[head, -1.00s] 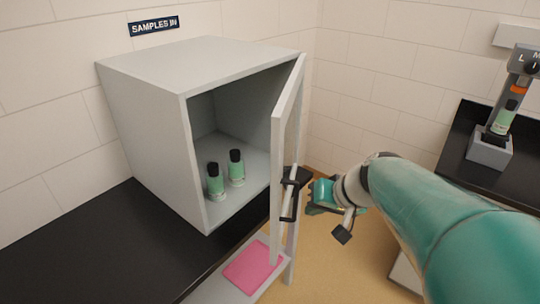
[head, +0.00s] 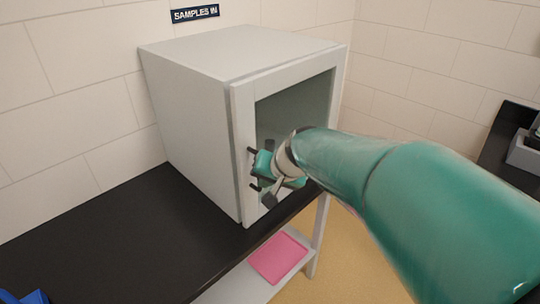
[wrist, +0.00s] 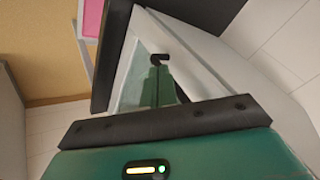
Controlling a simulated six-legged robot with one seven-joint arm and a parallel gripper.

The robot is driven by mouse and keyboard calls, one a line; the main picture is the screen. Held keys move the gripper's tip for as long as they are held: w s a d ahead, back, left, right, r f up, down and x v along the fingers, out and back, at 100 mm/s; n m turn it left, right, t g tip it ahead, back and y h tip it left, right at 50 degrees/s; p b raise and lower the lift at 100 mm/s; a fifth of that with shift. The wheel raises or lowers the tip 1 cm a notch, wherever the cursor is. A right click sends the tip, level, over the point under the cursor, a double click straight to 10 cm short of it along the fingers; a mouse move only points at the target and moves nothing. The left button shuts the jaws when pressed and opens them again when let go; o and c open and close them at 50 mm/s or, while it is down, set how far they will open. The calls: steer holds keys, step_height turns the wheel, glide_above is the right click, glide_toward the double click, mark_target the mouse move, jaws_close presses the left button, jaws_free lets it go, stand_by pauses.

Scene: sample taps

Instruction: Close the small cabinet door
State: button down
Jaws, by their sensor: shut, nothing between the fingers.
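The small grey cabinet (head: 195,120) stands on the black counter against the wall. Its white-framed glass door (head: 243,120) lies across the front, flush or nearly flush with the body; a thin gap is too small to judge. The door's black handle (head: 252,151) is on the left side of the frame, partly hidden by my gripper. My gripper (head: 268,186) is shut and empty, right at the handle and the door face; whether it touches cannot be told. In the wrist view the door's glass (wrist: 135,80) and the handle (wrist: 160,58) show ahead of my gripper.
The black counter (head: 90,235) runs left of the cabinet, with a blue object (head: 28,297) at its near corner. A pink pad (head: 278,258) lies on a white lower shelf. A grey block (head: 524,152) stands on another dark counter at right.

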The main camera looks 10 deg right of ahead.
steer(key=shift+w+a+r, duration=0.15)
steer(key=shift+w+a, duration=1.05)
steer(key=shift+s+d, duration=0.1)
steer(key=shift+d, duration=0.1)
